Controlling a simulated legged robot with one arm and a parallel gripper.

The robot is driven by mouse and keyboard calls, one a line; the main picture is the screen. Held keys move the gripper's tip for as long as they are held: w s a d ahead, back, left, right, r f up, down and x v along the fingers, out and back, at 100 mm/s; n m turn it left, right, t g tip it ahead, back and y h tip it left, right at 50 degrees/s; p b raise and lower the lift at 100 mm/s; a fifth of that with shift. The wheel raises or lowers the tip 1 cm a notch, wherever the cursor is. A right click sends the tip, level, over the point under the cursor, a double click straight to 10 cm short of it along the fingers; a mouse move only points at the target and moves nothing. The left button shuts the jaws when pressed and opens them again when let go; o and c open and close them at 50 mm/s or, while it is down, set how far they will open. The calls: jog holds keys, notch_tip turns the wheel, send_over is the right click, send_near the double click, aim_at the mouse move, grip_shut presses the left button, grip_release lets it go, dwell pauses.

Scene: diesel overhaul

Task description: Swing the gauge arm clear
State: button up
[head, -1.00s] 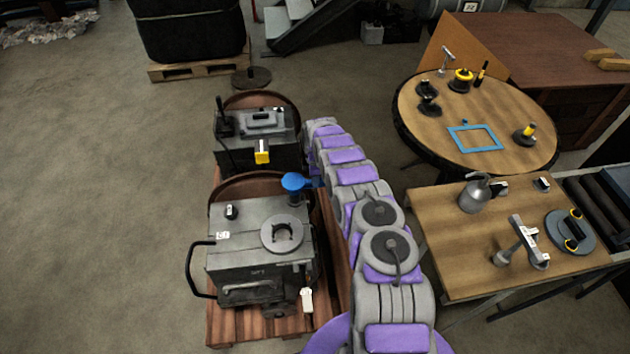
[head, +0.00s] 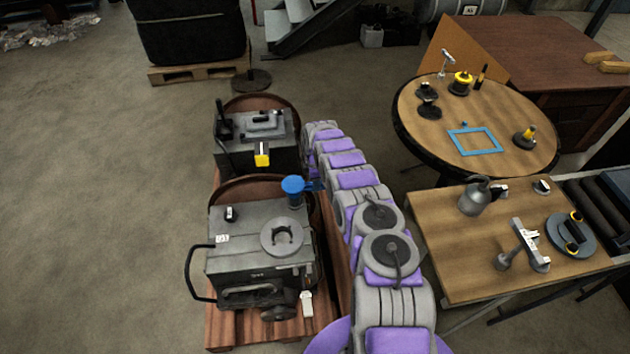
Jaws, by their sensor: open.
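The gauge arm appears to be the blue piece (head: 293,185) at the right rear corner of the near grey engine block (head: 245,230). It has a round blue head on a short upright post, and a thin blue part runs right until my arm hides it. My arm, grey and purple, reaches up the picture along the right side of both blocks, and its far links bend down behind the blue piece. My gripper is hidden behind these links, so I cannot see whether it touches the blue piece.
A second block (head: 270,148) with a yellow-tipped part (head: 262,155) stands behind. Both rest on a wooden pallet (head: 225,333). A rectangular wooden table (head: 440,225) and a round table (head: 425,105) carry tools on the right. The floor to the left is clear.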

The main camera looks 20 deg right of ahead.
notch_tip(320, 180, up, 17)
jog(key=p, duration=0.2)
jog(key=shift+r, duration=0.15)
dwell(0.3)
dwell(0.4)
jog(key=s+a+r+m+g+h, duration=0.15)
jog(key=s+r+m, duration=0.25)
jog(key=s+r, duration=0.75)
jog(key=s+a+r+m+t+y, duration=0.1)
jog(key=s+a+r+m, duration=0.3)
jog(key=s+r, duration=0.7)
jog(key=s+a+r+m, duration=0.1)
jog(key=s+a+m, duration=0.1)
jog(key=s, duration=0.8)
jog(key=s+a+r+m+g, duration=0.1)
jog(key=s+a+m, duration=0.2)
jog(key=s, duration=0.8)
jog(key=s+a+r+m+b, duration=0.1)
jog(key=s+a+m, duration=0.1)
jog(key=s, duration=0.9)
jog(key=shift+a+m, duration=0.3)
jog(key=shift+m, duration=0.1)
